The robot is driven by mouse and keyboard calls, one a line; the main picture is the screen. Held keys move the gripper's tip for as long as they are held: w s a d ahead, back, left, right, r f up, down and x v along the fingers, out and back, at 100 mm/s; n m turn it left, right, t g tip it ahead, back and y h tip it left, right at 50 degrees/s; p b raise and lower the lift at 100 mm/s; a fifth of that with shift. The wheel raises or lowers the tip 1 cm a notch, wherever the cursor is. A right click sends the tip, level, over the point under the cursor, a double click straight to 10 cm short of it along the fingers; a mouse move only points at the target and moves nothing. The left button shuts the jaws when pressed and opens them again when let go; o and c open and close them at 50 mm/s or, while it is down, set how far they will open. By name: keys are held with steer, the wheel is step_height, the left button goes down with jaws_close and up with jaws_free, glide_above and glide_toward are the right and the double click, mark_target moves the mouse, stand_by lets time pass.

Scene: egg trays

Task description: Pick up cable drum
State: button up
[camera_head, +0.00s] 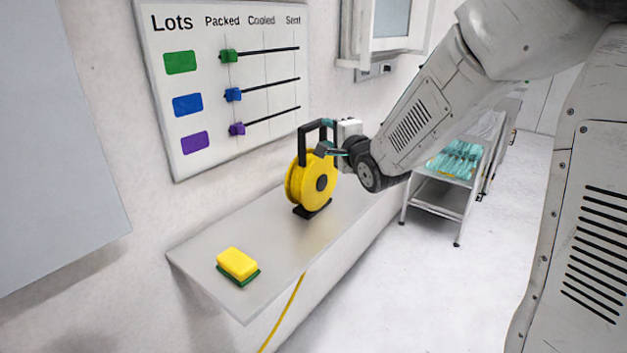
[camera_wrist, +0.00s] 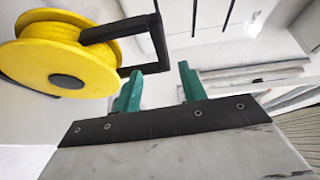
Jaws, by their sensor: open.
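The cable drum (camera_head: 312,182) is a yellow reel with a black hub, a black handle on top and a black foot. It stands upright on a grey wall shelf (camera_head: 215,252). In the wrist view the drum (camera_wrist: 62,55) fills the upper left, with its black handle (camera_wrist: 140,38) reaching toward the fingers. My gripper (camera_wrist: 158,85) has two green fingers, open with nothing seen between them. The handle's end is close to the left finger; I cannot tell if they touch. In the head view my gripper (camera_head: 328,150) is beside the handle, partly hidden by the wrist.
A yellow and green sponge (camera_head: 238,264) lies at the shelf's near end. A yellow cable (camera_head: 283,312) hangs below the shelf. A lots board (camera_head: 228,80) with sliders is on the wall behind. A cart (camera_head: 440,196) with teal items stands at the right. The floor in front is clear.

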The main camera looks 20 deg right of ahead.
mark_target(317, 125)
steer(key=w, duration=0.2)
steer(key=w+a, duration=0.1)
steer(key=w, duration=0.5)
steer(key=shift+a+r, duration=0.1)
steer(key=shift+a, duration=0.15)
jaws_close()
steer(key=shift+r, duration=0.1)
